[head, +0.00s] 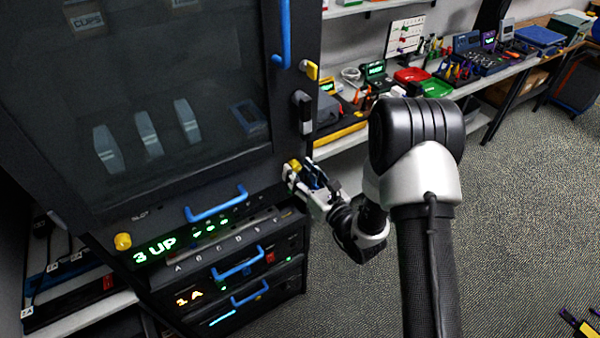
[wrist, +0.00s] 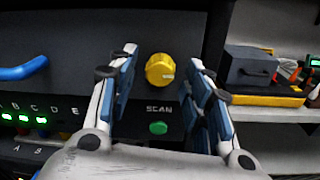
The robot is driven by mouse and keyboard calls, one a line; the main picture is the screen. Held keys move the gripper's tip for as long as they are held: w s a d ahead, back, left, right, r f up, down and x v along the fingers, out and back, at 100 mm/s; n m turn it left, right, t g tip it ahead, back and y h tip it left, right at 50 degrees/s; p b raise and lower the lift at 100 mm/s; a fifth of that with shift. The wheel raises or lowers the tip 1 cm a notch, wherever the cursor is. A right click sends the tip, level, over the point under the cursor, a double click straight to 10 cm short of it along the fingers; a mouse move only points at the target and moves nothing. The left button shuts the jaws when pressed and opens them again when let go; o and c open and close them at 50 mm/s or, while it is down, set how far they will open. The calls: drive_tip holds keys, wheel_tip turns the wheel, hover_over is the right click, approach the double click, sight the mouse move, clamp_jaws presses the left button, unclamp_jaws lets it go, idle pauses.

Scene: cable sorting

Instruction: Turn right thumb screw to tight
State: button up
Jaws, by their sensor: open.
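The right thumb screw, a round yellow knob (wrist: 160,70), shows in the wrist view on a dark panel above the word SCAN. A pale mark on its face points right. In the head view this knob (head: 295,164) is at the lower right corner of the cabinet, partly hidden by my gripper (head: 303,178). My gripper (wrist: 163,60) is open, one blue-padded finger on each side of the knob in the picture, with visible gaps. I cannot tell whether the tips reach past its face. A second yellow knob (head: 122,241) sits at the panel's left end.
A green button (wrist: 158,128) is below the knob, between the fingers. A blue handle (wrist: 22,70) sticks out to the left. The dark cabinet door (head: 150,110) fills the area above. A cluttered shelf (wrist: 285,110) is to the right.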

drive_tip(key=shift+w+a, duration=0.1)
drive_tip(key=shift+w, duration=0.1)
clamp_jaws()
idle(0.6)
